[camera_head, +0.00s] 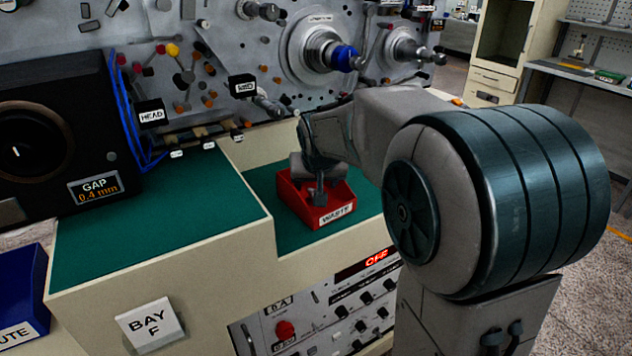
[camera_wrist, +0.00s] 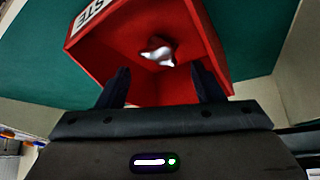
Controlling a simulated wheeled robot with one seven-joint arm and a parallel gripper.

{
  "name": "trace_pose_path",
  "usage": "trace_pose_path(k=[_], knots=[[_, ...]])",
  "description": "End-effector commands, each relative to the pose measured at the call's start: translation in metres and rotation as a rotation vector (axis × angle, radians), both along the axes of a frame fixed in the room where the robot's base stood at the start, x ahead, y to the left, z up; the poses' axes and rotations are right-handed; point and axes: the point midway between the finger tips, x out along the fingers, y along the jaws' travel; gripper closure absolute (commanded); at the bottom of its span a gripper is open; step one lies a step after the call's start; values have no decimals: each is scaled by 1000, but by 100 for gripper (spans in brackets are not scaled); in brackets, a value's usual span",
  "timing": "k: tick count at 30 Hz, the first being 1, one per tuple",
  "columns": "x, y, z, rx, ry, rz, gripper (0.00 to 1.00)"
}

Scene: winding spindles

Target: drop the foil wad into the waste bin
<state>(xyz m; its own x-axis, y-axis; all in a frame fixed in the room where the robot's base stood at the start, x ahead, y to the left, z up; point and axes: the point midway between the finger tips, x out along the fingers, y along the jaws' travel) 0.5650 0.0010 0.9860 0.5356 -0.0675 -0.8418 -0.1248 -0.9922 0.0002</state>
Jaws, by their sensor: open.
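The red waste bin (camera_head: 337,211) stands on the green surface in the head view, labelled WASTE on its front. The wrist view looks down into the same bin (camera_wrist: 105,62). The silvery foil wad (camera_wrist: 159,50) lies inside the bin, apart from the fingers. In the head view the wad cannot be made out behind my gripper and the bin wall. My gripper (camera_head: 318,195) is over the bin, pointing down. In the wrist view my gripper (camera_wrist: 163,85) is open and empty, with its two dark fingers spread at the near side of the bin.
A raised green-topped ledge (camera_head: 160,215) stands left of the bin. The machine panel with spindles (camera_head: 345,58) rises behind it. A dark box with a GAP readout (camera_head: 60,130) and blue cables stand at the left. A blue bin (camera_head: 22,300) is at lower left.

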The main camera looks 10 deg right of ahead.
Motion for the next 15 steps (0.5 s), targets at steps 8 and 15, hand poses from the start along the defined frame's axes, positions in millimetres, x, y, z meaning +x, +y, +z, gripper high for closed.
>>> trace_pose_path(k=[8,15], knots=[[-17,3,29,1,-6,1,39],[-47,6,77,1,-6,0,39]])
